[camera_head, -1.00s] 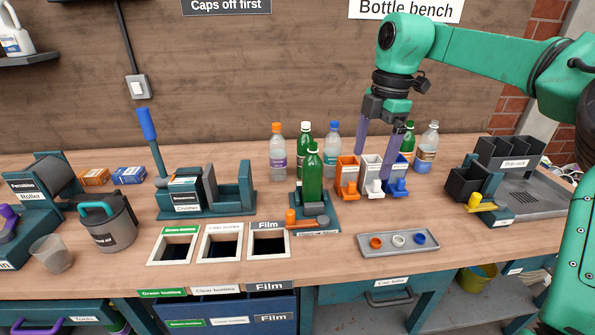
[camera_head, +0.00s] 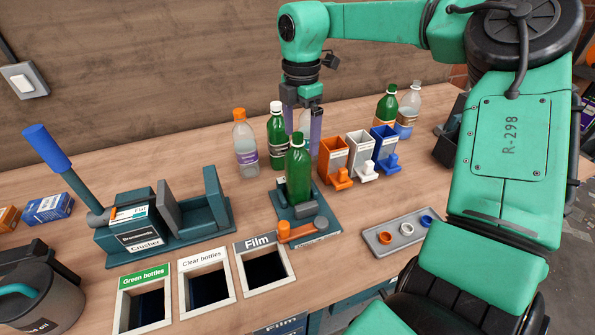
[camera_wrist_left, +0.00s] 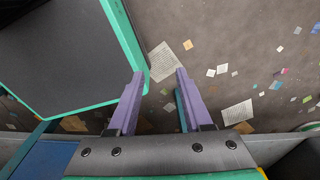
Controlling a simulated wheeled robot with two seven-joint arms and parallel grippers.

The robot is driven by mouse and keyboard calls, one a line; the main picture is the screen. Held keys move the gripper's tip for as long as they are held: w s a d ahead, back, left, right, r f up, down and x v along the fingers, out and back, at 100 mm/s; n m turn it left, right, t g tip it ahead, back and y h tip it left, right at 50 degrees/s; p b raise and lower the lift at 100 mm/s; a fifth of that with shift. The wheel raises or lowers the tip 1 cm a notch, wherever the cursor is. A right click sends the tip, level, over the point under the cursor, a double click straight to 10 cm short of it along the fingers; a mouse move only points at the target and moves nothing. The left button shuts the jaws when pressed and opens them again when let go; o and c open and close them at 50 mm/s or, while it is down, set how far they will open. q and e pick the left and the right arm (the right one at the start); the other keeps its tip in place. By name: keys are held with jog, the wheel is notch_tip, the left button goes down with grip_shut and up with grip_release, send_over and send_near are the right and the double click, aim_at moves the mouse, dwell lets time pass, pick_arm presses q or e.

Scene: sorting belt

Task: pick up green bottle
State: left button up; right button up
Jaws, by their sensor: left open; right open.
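A green bottle (camera_head: 298,178) stands upright on a teal stand with an orange lever. A second green bottle (camera_head: 276,137) with a white cap stands behind it to the left. A third green bottle (camera_head: 386,105) stands at the back right. My right gripper (camera_head: 302,130) is open and points down behind the front green bottle, to the right of the white-capped one. Its fingertips are partly hidden, and I cannot tell how close they are to the bottles. My left gripper (camera_wrist_left: 157,80) is open and empty in the left wrist view, above the littered floor.
A clear bottle (camera_head: 245,150) with an orange cap stands left of the green ones. Orange (camera_head: 332,155), white (camera_head: 360,150) and blue (camera_head: 384,140) dispensers stand to the right. The cap tray (camera_head: 405,235), bin openings (camera_head: 208,285) and crusher (camera_head: 150,225) lie around. My right arm covers the right side.

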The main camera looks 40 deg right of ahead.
aim_at(297, 155)
jog(key=f, duration=0.2)
jog(key=f+p, duration=0.1)
jog(key=f, duration=0.1)
jog(key=f+p, duration=0.1)
jog(key=f, duration=0.1)
jog(key=shift+w+a+f, duration=0.15)
jog(key=shift+w+f, duration=0.1)
jog(key=shift+w, duration=0.15)
jog(key=shift+f, duration=0.15)
jog(key=shift+w, duration=0.1)
jog(key=c, duration=0.3)
pick_arm(q)
jog(key=shift+w+d+r, duration=0.1)
jog(key=shift+w+r, duration=0.85)
jog(key=shift+r, duration=0.1)
pick_arm(e)
jog(key=c, duration=1.3)
